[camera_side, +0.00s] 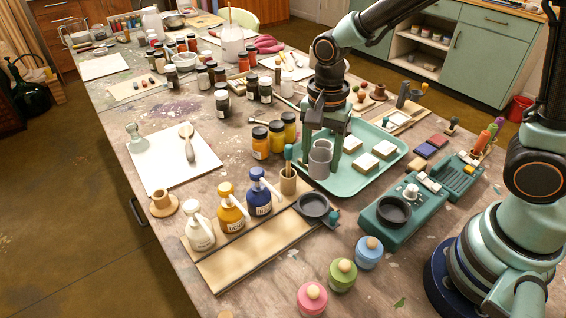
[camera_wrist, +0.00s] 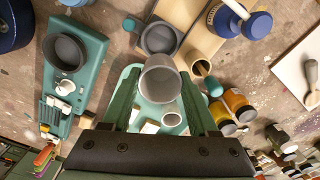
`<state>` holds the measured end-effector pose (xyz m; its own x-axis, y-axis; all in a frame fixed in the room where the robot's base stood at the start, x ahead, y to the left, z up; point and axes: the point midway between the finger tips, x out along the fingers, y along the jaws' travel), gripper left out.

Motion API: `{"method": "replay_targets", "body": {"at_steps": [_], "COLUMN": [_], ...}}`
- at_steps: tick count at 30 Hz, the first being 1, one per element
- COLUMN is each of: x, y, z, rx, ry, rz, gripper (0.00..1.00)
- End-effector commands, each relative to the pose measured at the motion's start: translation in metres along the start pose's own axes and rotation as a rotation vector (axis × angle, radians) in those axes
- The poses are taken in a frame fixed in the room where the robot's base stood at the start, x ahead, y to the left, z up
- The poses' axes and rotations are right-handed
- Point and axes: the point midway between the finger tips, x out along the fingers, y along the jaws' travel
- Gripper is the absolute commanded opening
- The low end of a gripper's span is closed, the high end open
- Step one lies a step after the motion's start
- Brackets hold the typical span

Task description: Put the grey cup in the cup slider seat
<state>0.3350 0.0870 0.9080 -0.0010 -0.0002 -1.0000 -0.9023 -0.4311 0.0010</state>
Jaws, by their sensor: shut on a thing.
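The grey cup (camera_side: 320,160) is upright between the fingers of my gripper (camera_side: 321,152), which is shut on it. It also shows in the wrist view (camera_wrist: 160,85), open end toward the camera, with a green finger on each side. The cup is over the left part of the green tray (camera_side: 378,184); its exact height is unclear. The cup slider seat appears to be the dark round dish (camera_side: 313,205) at the right end of the wooden board, in front of the cup and apart from it. In the wrist view this seat (camera_wrist: 159,38) looks empty, just beyond the cup.
White blocks (camera_side: 366,163) sit on the tray. A small wooden pot (camera_side: 288,181) with a brush stands close left of the cup. Pump bottles (camera_side: 230,208) line the wooden board (camera_side: 240,262). A teal device (camera_side: 408,228) with a dark round bowl (camera_side: 393,210) stands right of the seat.

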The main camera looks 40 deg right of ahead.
Motion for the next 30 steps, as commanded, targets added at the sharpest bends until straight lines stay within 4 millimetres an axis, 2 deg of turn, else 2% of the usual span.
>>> {"method": "replay_targets", "body": {"at_steps": [3, 6, 21, 30], "x": [0.016, 0.022, 0.057, 0.06], "y": [0.001, 0.001, 0.002, 0.001], "z": [0.016, 0.021, 0.021, 0.021], "rx": [-0.059, -0.077, -0.078, -0.078], "ry": [0.0, 0.0, 0.0, 0.0], "rz": [0.003, 0.0, 0.0, -0.002], "gripper": [0.04, 0.04, 0.04, 0.04]}}
